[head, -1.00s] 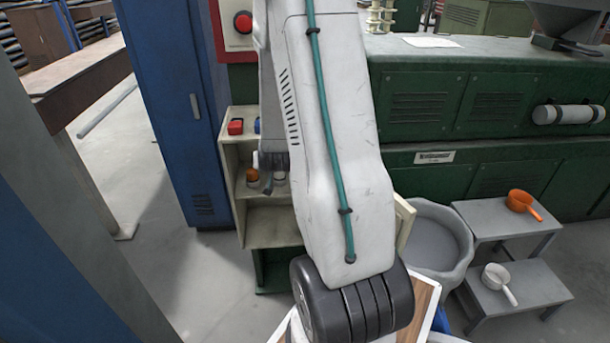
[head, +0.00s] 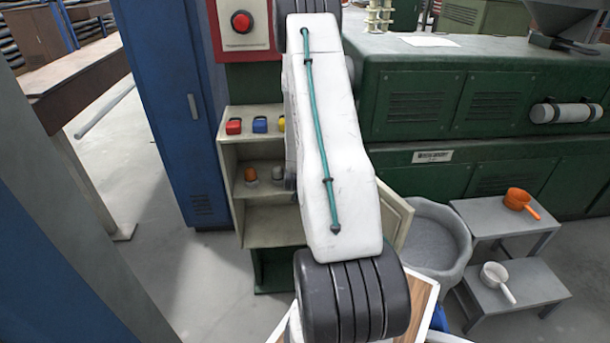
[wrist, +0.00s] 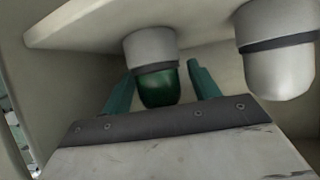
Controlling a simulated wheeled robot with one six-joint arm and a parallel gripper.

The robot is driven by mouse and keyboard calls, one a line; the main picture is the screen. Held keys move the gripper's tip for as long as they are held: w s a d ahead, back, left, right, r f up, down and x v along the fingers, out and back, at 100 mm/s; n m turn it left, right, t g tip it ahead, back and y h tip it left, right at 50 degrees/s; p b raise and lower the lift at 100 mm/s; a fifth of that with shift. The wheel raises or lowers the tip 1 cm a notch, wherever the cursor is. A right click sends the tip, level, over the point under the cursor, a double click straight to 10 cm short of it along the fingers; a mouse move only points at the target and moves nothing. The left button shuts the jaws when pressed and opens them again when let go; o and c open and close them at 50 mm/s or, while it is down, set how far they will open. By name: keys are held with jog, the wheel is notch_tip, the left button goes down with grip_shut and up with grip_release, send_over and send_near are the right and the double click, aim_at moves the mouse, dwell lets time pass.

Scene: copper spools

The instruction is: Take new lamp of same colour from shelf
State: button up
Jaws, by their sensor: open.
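In the wrist view a lamp with a green dome (wrist: 158,86) and a grey-white base stands between the two teal fingers of my gripper (wrist: 163,84). The gripper is open, with a visible gap on each side of the dome. The lamp appears upside down there, its base against a pale shelf surface (wrist: 90,24). A lamp with a pale dome (wrist: 278,72) stands to its right. In the head view the cream shelf unit (head: 272,226) holds an orange lamp (head: 250,175) and a pale lamp (head: 277,173). My arm hides the gripper and the green lamp there.
Red (head: 234,126), blue (head: 260,124) and yellow (head: 282,123) items sit on the shelf unit's top tier. A blue cabinet (head: 175,110) stands left of it, a green machine (head: 440,110) behind to the right. A grey tub (head: 440,215) and stepped stands with pans are at right.

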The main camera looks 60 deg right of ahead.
jog(key=shift+w+d+f, duration=0.1)
jog(key=shift+d, duration=0.05)
jog(key=c, duration=1.1)
